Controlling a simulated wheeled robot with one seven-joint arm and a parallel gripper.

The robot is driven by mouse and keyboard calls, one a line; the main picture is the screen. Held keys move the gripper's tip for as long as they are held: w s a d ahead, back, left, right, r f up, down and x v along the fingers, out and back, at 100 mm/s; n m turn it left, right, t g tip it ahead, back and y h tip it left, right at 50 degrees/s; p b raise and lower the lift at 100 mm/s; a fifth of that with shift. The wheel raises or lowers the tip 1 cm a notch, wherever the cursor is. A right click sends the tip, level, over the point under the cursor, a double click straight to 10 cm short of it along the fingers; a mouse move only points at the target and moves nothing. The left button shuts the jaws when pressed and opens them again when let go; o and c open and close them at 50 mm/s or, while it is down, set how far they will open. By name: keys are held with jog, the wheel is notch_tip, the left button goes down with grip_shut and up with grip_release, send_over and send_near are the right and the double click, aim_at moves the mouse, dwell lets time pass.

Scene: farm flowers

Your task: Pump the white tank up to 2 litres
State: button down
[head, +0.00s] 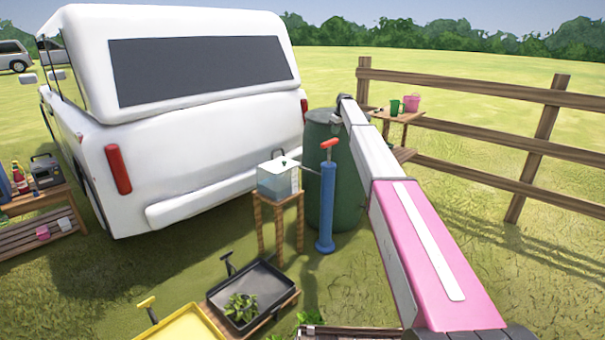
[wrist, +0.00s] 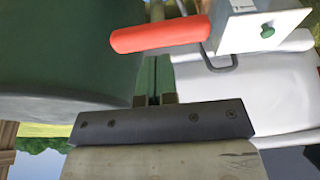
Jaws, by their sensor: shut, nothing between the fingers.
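The white tank (head: 278,180) is a small, pale see-through box on a wooden stand in the head view. The head view does not show the gripper.
A green barrel (head: 345,190) stands right behind the pump and fills the left of the wrist view. A white vehicle (head: 200,150) is behind the tank. Trays (head: 252,290) lie in front. A wooden fence (head: 540,140) and small table (head: 400,115) are at right.

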dwell(0.4)
notch_tip(320, 180, up, 10)
jog(key=f, duration=0.1)
send_over(329, 141)
jog(key=s+d, duration=0.2)
jog(key=d, duration=0.1)
jog(key=shift+s+d+r, duration=0.1)
jog(key=shift+s+r, duration=0.05)
jog(key=shift+r, duration=0.1)
jog(key=x, duration=1.2)
jog(key=shift+s+d+f, duration=0.25)
jog(key=shift+f, duration=0.8)
